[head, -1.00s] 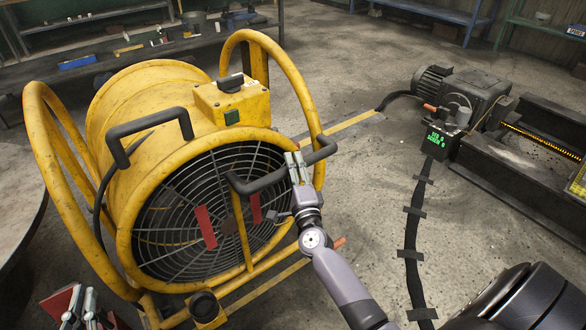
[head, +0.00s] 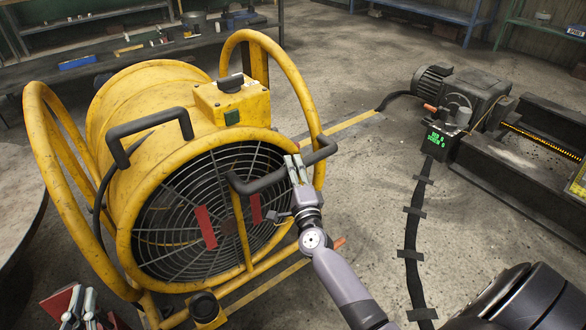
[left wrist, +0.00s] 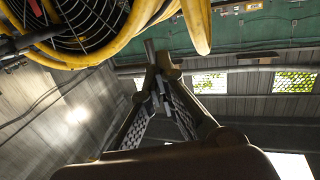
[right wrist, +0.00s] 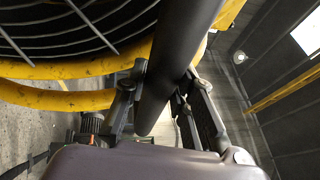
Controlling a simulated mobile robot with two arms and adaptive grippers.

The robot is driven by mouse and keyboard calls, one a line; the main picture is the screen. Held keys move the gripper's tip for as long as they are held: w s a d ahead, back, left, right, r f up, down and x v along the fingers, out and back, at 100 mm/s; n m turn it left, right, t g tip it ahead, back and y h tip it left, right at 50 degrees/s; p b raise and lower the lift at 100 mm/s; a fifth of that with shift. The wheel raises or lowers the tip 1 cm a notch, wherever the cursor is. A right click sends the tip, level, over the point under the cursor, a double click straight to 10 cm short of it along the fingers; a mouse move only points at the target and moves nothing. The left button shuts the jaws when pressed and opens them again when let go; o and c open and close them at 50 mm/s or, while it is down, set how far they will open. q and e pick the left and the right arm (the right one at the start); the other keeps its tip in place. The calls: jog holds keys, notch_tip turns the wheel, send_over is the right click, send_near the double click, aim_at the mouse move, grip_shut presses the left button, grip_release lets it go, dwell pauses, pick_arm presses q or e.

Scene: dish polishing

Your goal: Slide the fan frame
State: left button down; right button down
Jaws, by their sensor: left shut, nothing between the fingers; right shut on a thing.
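The yellow fan frame (head: 44,150) stands on the floor at left centre in the head view, with round tube hoops around a drum fan (head: 160,105). Two black handles stick out of it, a left handle (head: 150,124) and a right handle (head: 282,168). My right gripper (head: 293,165) is shut on the right handle; the right wrist view shows the black bar (right wrist: 178,60) between the fingers. My left gripper (head: 82,302) is low at the frame's lower left, shut and empty. In the left wrist view its fingers (left wrist: 160,80) meet below the yellow tubes, apart from the handles.
A motor unit (head: 462,92) with a green display stands at right, its taped cable (head: 410,235) running along the floor. A workbench (head: 120,60) is behind the fan, and a round table edge (head: 20,215) is at left. Floor right of the fan is open.

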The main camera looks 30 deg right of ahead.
aim_at(280, 152)
jog(key=shift+w, duration=0.1)
